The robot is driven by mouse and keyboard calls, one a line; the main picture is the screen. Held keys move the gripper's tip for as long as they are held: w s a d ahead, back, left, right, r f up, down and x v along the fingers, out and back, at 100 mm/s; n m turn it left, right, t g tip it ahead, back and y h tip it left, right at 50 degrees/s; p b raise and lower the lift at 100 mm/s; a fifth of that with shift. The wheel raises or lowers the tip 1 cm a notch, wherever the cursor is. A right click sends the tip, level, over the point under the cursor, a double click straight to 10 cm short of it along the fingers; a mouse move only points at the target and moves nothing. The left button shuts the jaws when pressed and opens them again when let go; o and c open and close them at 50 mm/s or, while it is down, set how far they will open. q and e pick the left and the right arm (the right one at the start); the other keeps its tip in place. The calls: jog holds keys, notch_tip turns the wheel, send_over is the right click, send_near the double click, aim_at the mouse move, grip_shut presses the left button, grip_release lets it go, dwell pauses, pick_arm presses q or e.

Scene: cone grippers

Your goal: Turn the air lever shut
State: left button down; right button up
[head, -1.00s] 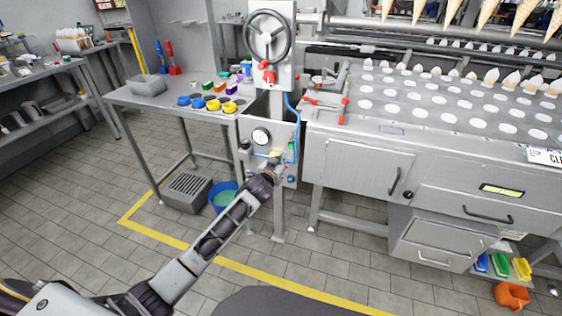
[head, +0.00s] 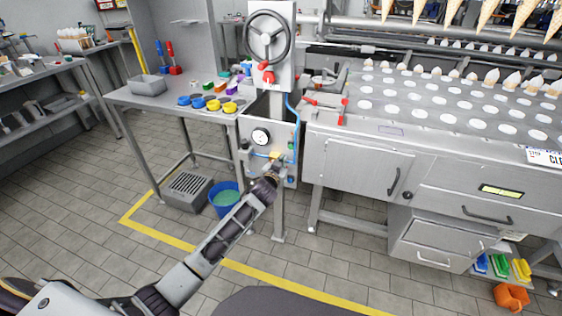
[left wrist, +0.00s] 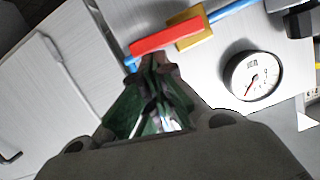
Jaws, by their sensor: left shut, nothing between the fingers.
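The air lever (left wrist: 165,38) is a red handle on a brass-yellow valve body (left wrist: 190,27), in the upper middle of the left wrist view. It lies roughly along the line of the blue hose (left wrist: 232,12). The yellow valve body is also small in the head view (head: 274,154), on the grey panel below the handwheel. My left gripper (left wrist: 154,62) is shut and empty, its tips just below the red handle. I cannot tell whether they touch it. In the head view the left gripper (head: 277,168) is at the panel. My right gripper is not in view.
A round pressure gauge (left wrist: 253,80) and a dark knob are on the same panel, close to the gripper. A blue bucket (head: 225,198) stands on the floor below. A steel cabinet (head: 365,172) is to the right and a worktable (head: 140,98) to the left.

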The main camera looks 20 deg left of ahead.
pick_arm(q)
notch_tip(320, 180, down, 8)
jog(key=a+m+t+y+b, duration=0.1)
jog(key=m+t+y+b, duration=0.1)
jog(key=m+b, duration=0.7)
jog(key=shift+m+y+b, duration=0.4)
jog(key=shift+m+y, duration=0.4)
jog(key=shift+m, duration=1.7)
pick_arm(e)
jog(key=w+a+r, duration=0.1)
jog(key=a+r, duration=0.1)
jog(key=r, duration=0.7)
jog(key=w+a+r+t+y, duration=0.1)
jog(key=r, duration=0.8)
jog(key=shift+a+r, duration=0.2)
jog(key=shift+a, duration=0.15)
pick_arm(q)
jog(key=shift+d+f, duration=0.1)
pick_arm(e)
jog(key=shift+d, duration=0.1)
